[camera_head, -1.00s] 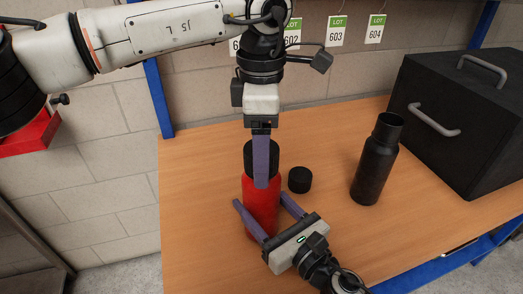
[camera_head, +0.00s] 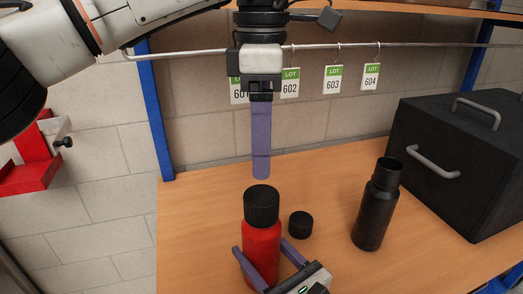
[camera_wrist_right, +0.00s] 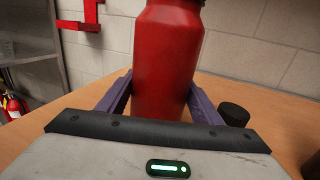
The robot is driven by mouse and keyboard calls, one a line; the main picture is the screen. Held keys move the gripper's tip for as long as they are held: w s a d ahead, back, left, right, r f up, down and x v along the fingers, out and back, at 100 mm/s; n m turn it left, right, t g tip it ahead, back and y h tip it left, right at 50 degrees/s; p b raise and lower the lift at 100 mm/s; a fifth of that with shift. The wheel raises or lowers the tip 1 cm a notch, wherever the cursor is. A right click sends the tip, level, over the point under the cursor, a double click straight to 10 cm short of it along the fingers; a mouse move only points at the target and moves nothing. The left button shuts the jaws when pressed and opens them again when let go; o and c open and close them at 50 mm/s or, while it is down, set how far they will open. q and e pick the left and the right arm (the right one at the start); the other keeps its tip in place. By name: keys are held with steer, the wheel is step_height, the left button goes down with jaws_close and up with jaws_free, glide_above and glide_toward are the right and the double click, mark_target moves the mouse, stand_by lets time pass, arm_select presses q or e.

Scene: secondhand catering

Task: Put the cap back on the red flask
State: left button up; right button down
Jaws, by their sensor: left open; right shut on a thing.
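The red flask (camera_head: 261,248) stands upright on the wooden table, with a black cap (camera_head: 262,206) on its top. My right gripper (camera_head: 263,262) is shut on the flask's body from the near side; the flask also fills the middle of the right wrist view (camera_wrist_right: 168,60). My left gripper (camera_head: 261,170) is open and empty, pointing down above the cap and apart from it; its fingers overlap in the head view. A second black cap (camera_head: 301,224) lies on the table just right of the flask. It also shows in the right wrist view (camera_wrist_right: 234,114).
A black flask (camera_head: 376,205) with no cap stands open on the right. A large black case (camera_head: 430,165) with handles is behind it. Lot tags (camera_head: 333,79) hang from a rail at the back. The table's left part (camera_head: 195,220) is clear.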

steer(key=shift+c, duration=2.4)
jaws_free()
arm_select(q)
step_height(320, 180, down, 2)
steer(key=shift+b, duration=0.95)
arm_select(e)
steer(key=v, duration=0.9)
steer(key=shift+s+d, duration=0.25)
steer(key=shift+s, duration=0.05)
steer(key=shift+s+d+r, duration=0.1)
steer(key=shift+s+d, duration=0.05)
steer(key=shift+s, duration=0.1)
